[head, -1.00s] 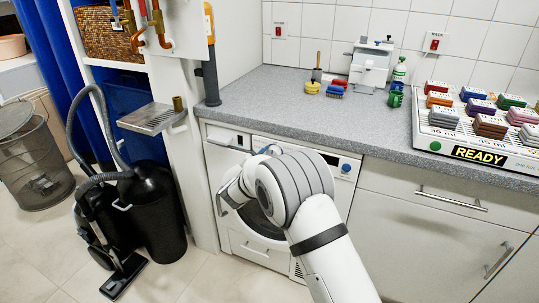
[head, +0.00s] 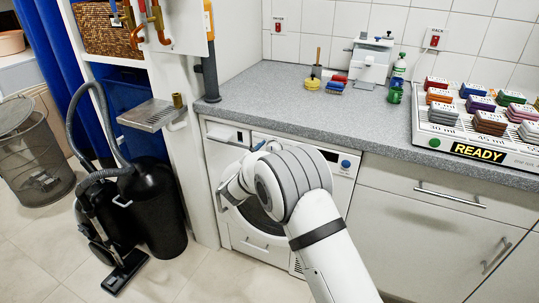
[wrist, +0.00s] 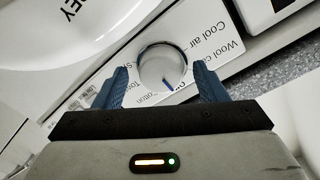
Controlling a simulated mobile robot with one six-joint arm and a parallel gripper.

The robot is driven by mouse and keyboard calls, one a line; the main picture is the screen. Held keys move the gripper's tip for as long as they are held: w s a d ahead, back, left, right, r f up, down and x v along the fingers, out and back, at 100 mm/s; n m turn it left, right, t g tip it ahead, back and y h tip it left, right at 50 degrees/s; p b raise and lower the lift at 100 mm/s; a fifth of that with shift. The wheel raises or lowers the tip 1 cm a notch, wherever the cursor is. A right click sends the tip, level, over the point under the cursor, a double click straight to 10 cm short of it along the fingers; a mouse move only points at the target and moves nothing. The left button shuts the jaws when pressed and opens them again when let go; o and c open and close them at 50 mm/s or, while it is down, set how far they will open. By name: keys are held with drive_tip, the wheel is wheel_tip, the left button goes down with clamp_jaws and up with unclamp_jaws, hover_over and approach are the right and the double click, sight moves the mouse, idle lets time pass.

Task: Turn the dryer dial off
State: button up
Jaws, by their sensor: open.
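In the wrist view the line points down toward my gripper, at a small label partly cut off by the knob's edge and hard to read. Printed words such as "Cool air", "Wool" and "Cotton" surround the dial. My gripper (wrist: 160,88) is open, its blue fingers standing apart on the left and right of the dial; contact is not clear. In the head view the white dryer (head: 262,243) stands under the counter, and my arm hides the dial and most of my gripper.
The grey counter (head: 290,100) runs above the dryer. A tray of coloured blocks (head: 450,140) with a "READY" sign stands on its right. A black vacuum cleaner (head: 155,205) stands on the floor at left. White drawers (head: 420,190) are to the right of the dryer.

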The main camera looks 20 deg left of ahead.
drive_tip(key=s, duration=0.7)
drive_tip(key=shift+s+a+r, duration=0.2)
drive_tip(key=shift+s+a, duration=0.2)
drive_tip(key=shift+a, duration=0.05)
drive_tip(key=w+d+r+n+g+y+p, duration=0.2)
drive_tip(key=w+d+r+n+y+p, duration=0.15)
drive_tip(key=d+r, duration=0.55)
drive_tip(key=s+d+r+n+g+y+p, duration=0.2)
drive_tip(key=d+r+g+y+p, duration=0.15)
drive_tip(key=d+r, duration=0.5)
drive_tip(key=s+d+r+n+g+h+p, duration=0.1)
drive_tip(key=s+d+r+g+h+p, duration=0.1)
drive_tip(key=s+d, duration=1.1)
drive_tip(key=s+d+r+n+g+h+p, duration=0.1)
drive_tip(key=s+d+r+g+p, duration=0.3)
drive_tip(key=s+d, duration=0.9)
drive_tip(key=s+g+h+p, duration=0.1)
drive_tip(key=s+g+p, duration=0.1)
drive_tip(key=s, duration=0.3)
drive_tip(key=shift+s+n+g+h, duration=0.3)
drive_tip(key=shift+n+g+h, duration=0.1)
drive_tip(key=shift+g, duration=0.15)
